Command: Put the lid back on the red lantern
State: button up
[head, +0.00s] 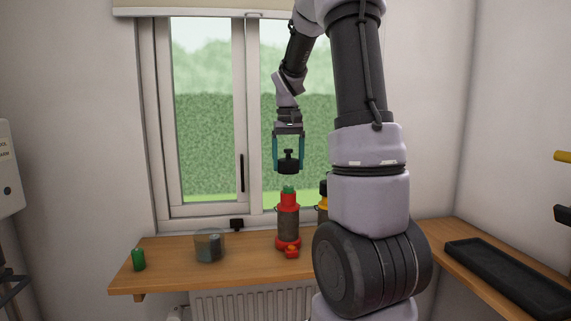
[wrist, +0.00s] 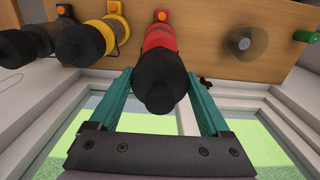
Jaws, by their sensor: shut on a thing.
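My gripper (head: 289,162) is shut on the black lid (head: 288,168), which hangs level between its teal fingers. The red lantern (head: 289,201) stands upright on the wooden bench, with a green piece (head: 288,189) showing at its uncovered top. The lid is right above the lantern, with a small gap between them. In the wrist view the lid (wrist: 162,88) sits between the fingers and hides the lantern's top; the red body (wrist: 160,38) shows beyond it.
A yellow lantern (wrist: 112,32) with a black top stands beside the red one, partly hidden by my arm in the head view. A darker lantern (wrist: 30,42) is beyond it. A clear cup (head: 209,246) and green cylinder (head: 138,260) stand left. The window is behind.

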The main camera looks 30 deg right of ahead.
aim_at(288, 186)
jog(key=shift+f, duration=2.9)
jog(key=shift+f, duration=0.15)
jog(key=o, duration=1.2)
jog(key=shift+c, duration=0.2)
jog(key=shift+r, duration=3.5)
grip_shut()
